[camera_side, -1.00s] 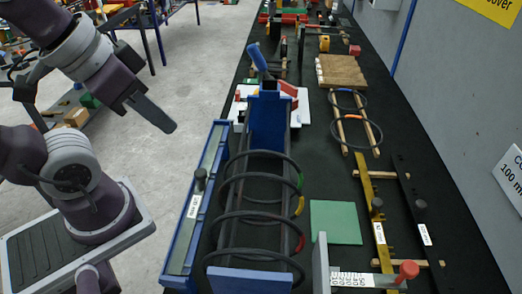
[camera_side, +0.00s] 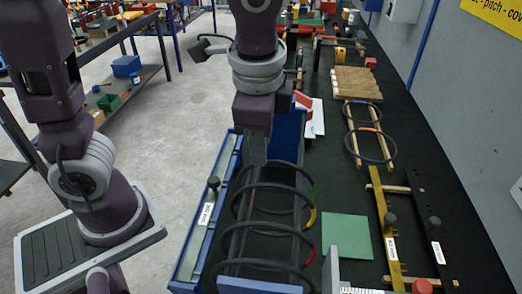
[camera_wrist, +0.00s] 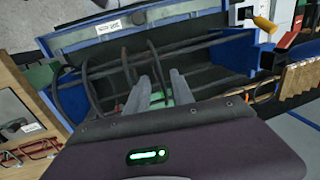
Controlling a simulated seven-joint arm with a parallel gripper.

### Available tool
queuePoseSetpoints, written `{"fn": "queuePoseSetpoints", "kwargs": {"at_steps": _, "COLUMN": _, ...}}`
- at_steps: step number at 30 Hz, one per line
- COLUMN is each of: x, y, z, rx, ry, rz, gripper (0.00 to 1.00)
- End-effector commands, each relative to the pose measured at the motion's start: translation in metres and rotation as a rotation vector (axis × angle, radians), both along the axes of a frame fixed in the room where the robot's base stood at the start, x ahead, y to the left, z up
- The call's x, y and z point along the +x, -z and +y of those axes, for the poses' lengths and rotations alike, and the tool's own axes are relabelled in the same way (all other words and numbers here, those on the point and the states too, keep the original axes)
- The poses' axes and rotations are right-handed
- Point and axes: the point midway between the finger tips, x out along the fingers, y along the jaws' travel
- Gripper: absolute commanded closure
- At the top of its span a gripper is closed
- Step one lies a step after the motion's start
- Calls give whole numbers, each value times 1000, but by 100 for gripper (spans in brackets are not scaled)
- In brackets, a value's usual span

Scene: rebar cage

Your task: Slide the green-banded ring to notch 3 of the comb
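The cage has several dark rings around long dark bars, between blue end plates (camera_side: 259,285). The green-banded ring (camera_side: 311,192) is toward the far end in the side view, its green band on the right side. A yellow band (camera_side: 311,218) and a red band (camera_side: 310,256) mark nearer rings. My gripper (camera_side: 256,178) points down into the far part of the cage. In the wrist view its two fingers (camera_wrist: 158,88) stand apart, with a ring and green colour between or just beyond them. Contact is unclear. I cannot pick out the comb's notches with certainty.
A blue-edged rail (camera_side: 207,215) with a white label lies left of the cage. A green square plate (camera_side: 346,236) lies on its right. Farther right are a brass strip (camera_side: 385,225) and a dark strip (camera_side: 437,235). Two spare rings (camera_side: 369,130) lie beyond.

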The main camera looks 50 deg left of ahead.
Motion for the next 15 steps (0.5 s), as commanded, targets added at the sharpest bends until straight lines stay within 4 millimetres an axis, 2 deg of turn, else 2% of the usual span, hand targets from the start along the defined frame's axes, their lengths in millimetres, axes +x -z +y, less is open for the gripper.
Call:
{"fn": "queuePoseSetpoints", "kwargs": {"at_steps": 3, "x": 2, "y": 18, "z": 3, "rx": 2, "ry": -1, "rz": 3, "gripper": 71}}
{"fn": "queuePoseSetpoints", "kwargs": {"at_steps": 6, "x": 3, "y": 25, "z": 4, "rx": 1, "ry": -1, "rz": 1, "gripper": 71}}
{"fn": "queuePoseSetpoints", "kwargs": {"at_steps": 13, "x": 4, "y": 27, "z": 4, "rx": -1, "ry": -2, "rz": -1, "gripper": 71}}
{"fn": "queuePoseSetpoints", "kwargs": {"at_steps": 15, "x": 4, "y": 27, "z": 4, "rx": -1, "ry": -3, "rz": -1, "gripper": 83}}
